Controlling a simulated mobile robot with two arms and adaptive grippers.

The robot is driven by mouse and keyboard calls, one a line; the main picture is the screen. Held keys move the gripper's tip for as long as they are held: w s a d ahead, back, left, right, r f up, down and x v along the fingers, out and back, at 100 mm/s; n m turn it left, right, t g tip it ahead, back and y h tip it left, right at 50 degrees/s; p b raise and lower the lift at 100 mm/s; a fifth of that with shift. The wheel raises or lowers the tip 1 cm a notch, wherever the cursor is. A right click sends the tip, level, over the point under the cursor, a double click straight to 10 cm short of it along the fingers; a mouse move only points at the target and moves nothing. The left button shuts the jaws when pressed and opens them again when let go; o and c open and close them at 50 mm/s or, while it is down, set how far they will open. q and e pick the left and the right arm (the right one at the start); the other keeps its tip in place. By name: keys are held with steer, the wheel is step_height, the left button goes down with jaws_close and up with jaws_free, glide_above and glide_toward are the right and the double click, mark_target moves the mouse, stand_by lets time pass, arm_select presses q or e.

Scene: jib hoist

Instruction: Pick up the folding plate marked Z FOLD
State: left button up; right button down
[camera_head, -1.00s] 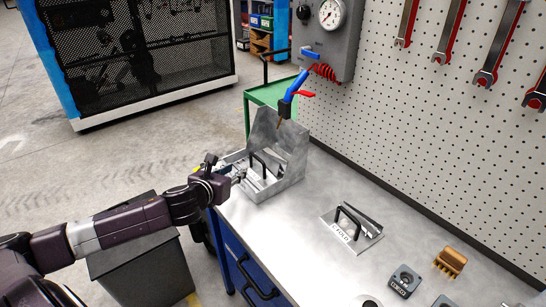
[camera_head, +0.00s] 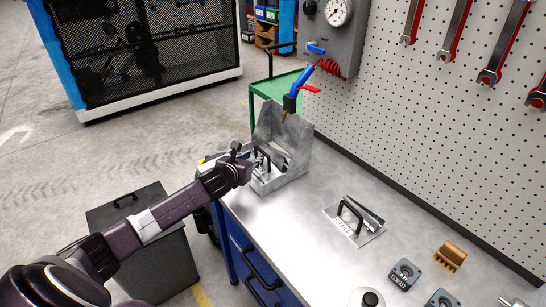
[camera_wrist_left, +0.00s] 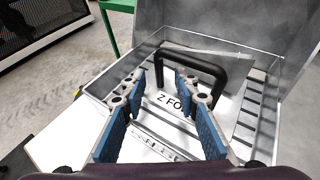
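The folding plate marked Z FOLD (camera_wrist_left: 170,102) lies inside an open grey metal box (camera_head: 281,180) at the bench's far left end. Its lettering partly shows between my fingers, and its black arched handle (camera_wrist_left: 212,62) stands up from it. In the head view the handle (camera_head: 268,156) shows just right of my left gripper (camera_head: 254,160). In the left wrist view my left gripper (camera_wrist_left: 158,85) is open, with its blue-padded fingers apart and the handle just beyond the tips. I see nothing between the fingers. Contact with the handle cannot be told.
A second handled plate (camera_head: 367,236) lies on the bench (camera_head: 290,225), its label hard to read. A blue air gun (camera_head: 293,97) hangs above the box. A pegboard (camera_head: 420,110) bounds the back.

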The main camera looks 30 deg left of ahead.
arm_select(q)
steer(key=shift+x, duration=0.8)
steer(key=shift+c, duration=0.6)
jaws_close()
steer(key=shift+w+r, duration=0.15)
steer(key=shift+r, duration=0.05)
